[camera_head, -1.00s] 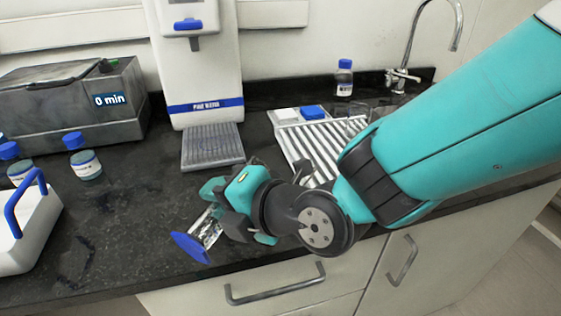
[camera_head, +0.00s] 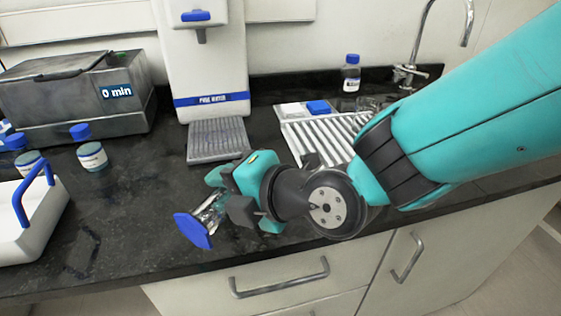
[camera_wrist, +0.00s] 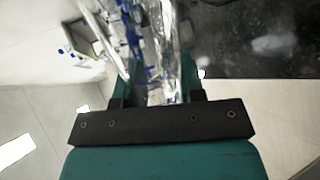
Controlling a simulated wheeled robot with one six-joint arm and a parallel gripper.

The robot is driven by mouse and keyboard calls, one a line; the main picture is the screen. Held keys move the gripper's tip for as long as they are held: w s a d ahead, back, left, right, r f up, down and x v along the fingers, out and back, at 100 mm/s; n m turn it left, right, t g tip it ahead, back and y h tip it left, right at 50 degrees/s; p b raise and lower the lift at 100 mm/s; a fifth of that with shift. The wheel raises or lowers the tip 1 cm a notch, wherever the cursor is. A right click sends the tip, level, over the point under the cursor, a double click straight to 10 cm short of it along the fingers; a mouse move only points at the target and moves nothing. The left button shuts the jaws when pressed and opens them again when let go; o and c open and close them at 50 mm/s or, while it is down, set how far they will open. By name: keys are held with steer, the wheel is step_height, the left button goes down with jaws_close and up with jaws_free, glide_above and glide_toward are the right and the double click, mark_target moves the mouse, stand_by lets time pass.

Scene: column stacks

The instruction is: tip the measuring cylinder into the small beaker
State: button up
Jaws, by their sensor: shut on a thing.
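The measuring cylinder (camera_head: 194,230) is clear with a blue foot. My gripper (camera_head: 216,197) is shut on it above the bench's front part. The cylinder is tilted, its foot pointing down and left toward the camera; its mouth is hidden behind my gripper. In the wrist view the clear tube (camera_wrist: 165,45) runs between the two fingers, blurred by reflections. Clear glassware (camera_head: 368,103) stands at the far right end of the drying rack, partly behind my arm. I cannot tell whether it includes the small beaker. No liquid is discernible.
A white water dispenser (camera_head: 205,75) with a grey drip tray (camera_head: 217,140) stands at the back. A grey bath (camera_head: 75,100) reading "0 min", blue-capped bottles (camera_head: 92,155) and a white carrier (camera_head: 30,225) are left. The ribbed rack (camera_head: 320,135) is right.

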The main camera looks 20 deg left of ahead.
steer(key=shift+s+a+r, duration=0.1)
steer(key=shift+s+r, duration=0.1)
steer(key=shift+s, duration=0.1)
steer(key=shift+r+m+g+b, duration=0.4)
steer(key=shift+r+m, duration=0.1)
steer(key=shift+m, duration=0.2)
stand_by(0.8)
steer(key=shift+w, duration=0.1)
